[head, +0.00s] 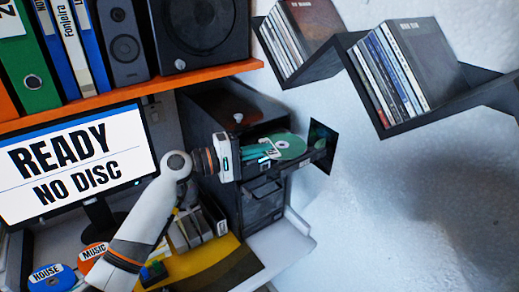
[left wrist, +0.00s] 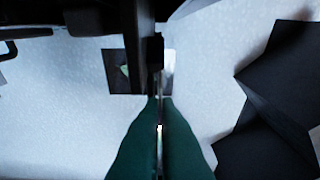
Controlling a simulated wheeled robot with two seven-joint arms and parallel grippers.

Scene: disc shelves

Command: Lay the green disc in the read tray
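The green disc (head: 292,147) shows in the head view, face up with a pale hub, at the black read tray whose square end plate (head: 322,148) stands at its right. My left gripper (head: 267,154) reaches in from the left, its fingers at the disc's near left edge. In the left wrist view the dark green fingers (left wrist: 160,98) are nearly together, with only a thin slit between them. My right gripper is out of view.
The dark drive tower (head: 250,110) stands behind the gripper. The monitor (head: 75,165) reads "READY NO DISC". An orange shelf (head: 150,91) hangs above. Black zigzag shelves (head: 440,108) are at the upper right. Blue (head: 52,279) and orange (head: 92,254) labelled pieces lie lower left.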

